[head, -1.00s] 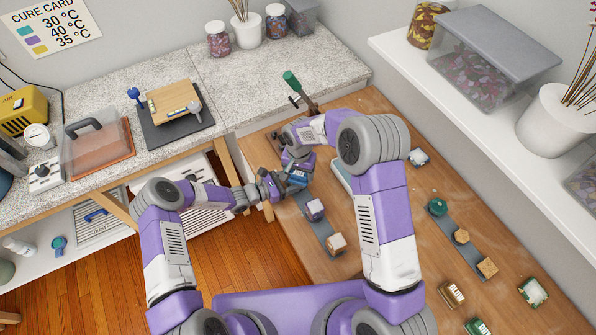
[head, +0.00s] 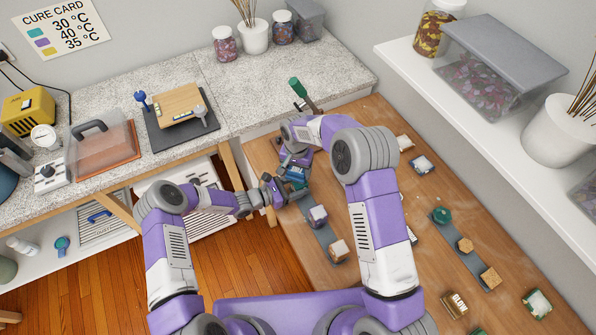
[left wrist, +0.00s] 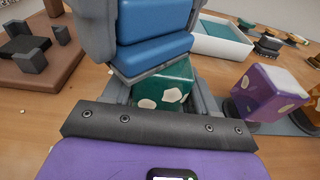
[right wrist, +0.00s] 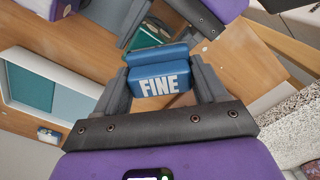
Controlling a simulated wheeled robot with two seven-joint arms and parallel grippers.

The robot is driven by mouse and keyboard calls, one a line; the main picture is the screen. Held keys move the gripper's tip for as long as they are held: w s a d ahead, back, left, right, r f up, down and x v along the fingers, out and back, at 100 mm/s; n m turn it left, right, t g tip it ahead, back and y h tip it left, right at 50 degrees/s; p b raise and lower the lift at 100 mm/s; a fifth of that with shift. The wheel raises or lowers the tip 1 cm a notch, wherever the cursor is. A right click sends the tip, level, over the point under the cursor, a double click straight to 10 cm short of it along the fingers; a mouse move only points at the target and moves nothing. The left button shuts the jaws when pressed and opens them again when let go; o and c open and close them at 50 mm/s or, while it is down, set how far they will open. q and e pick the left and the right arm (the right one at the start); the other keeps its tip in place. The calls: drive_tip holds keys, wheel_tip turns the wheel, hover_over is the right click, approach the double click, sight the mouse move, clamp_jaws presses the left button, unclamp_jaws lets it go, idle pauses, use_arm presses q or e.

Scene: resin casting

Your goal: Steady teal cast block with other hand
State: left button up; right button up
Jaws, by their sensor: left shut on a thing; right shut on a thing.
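The teal cast block with cream spots (left wrist: 172,88) sits between the fingers of my left gripper (left wrist: 165,100), which is shut on it. My right gripper (right wrist: 165,82) is shut on a blue sanding block marked FINE (right wrist: 160,82). In the left wrist view the blue block (left wrist: 155,40) is just above the teal block and hides part of its top; I cannot tell whether they touch.
A purple block (head: 318,215) and a pale-topped block (head: 338,249) stand on a grey strip (head: 324,234) close by. A white tray with a teal inside (right wrist: 75,92) is near the grippers. A brown fixture (left wrist: 40,74) is at left. A green-handled tool (head: 298,88) stands behind.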

drive_tip(key=shift+r, duration=0.1)
drive_tip(key=shift+r, duration=3.95)
drive_tip(key=w+r, duration=0.4)
drive_tip(key=w, duration=0.4)
drive_tip(key=shift+a, duration=0.4)
use_arm(q)
drive_tip(key=o, duration=1.2)
drive_tip(key=shift+o, duration=0.2)
drive_tip(key=v, duration=1.2)
